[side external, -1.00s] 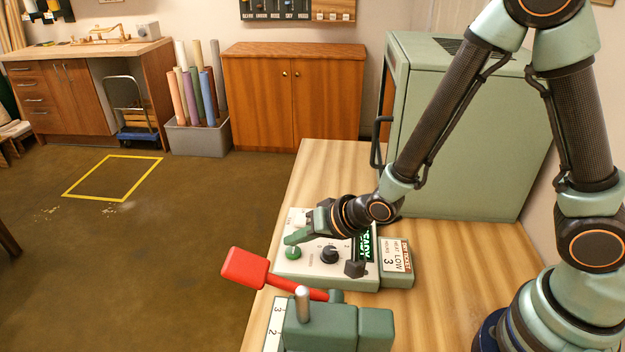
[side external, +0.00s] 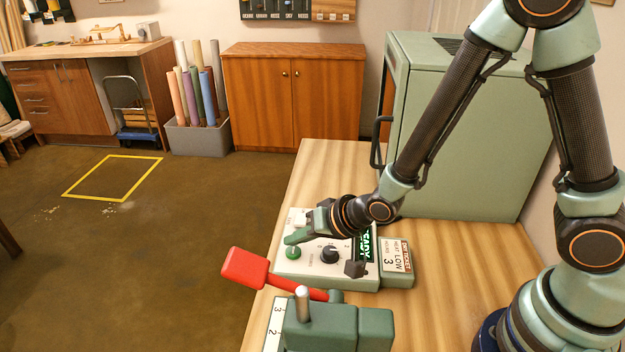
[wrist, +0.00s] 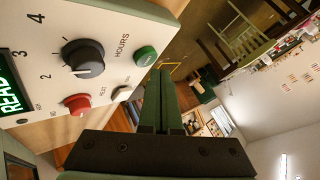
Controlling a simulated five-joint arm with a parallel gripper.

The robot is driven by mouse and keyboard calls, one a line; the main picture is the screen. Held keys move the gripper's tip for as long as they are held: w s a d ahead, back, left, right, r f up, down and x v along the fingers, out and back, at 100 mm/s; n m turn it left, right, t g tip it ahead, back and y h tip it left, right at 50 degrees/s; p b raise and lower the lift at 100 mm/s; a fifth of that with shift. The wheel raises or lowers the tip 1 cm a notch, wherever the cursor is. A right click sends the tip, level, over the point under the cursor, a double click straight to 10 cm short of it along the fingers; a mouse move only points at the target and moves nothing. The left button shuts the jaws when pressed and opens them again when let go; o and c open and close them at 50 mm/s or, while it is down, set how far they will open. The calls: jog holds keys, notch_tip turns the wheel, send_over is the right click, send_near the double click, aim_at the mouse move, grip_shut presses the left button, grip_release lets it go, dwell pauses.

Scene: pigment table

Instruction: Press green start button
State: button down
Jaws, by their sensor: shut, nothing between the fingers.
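The green start button (side external: 293,253) sits on the white control panel (side external: 310,270), at its left edge in the side view. It also shows in the wrist view (wrist: 145,56), raised on the panel face near the panel's edge. My gripper (side external: 290,240) is shut and empty, its fingertips just above the green button in the side view. In the wrist view my gripper's fingers (wrist: 160,75) lie together, their tips close to the button. I cannot tell whether they touch it.
Beside the button are a black hours knob (wrist: 83,58), a red button (wrist: 77,103) and a white switch (wrist: 122,93). A lit green display (side external: 366,243) reads READY. A red-handled lever (side external: 244,268) stands in front. A green cabinet (side external: 465,130) stands behind.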

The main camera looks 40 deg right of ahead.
aim_at(298, 253)
jog(key=shift+f, duration=0.45)
jog(key=shift+f, duration=0.45)
dwell(0.8)
dwell(0.4)
jog(key=shift+r, duration=0.9)
jog(key=shift+r, duration=0.15)
jog(key=shift+r, duration=2.35)
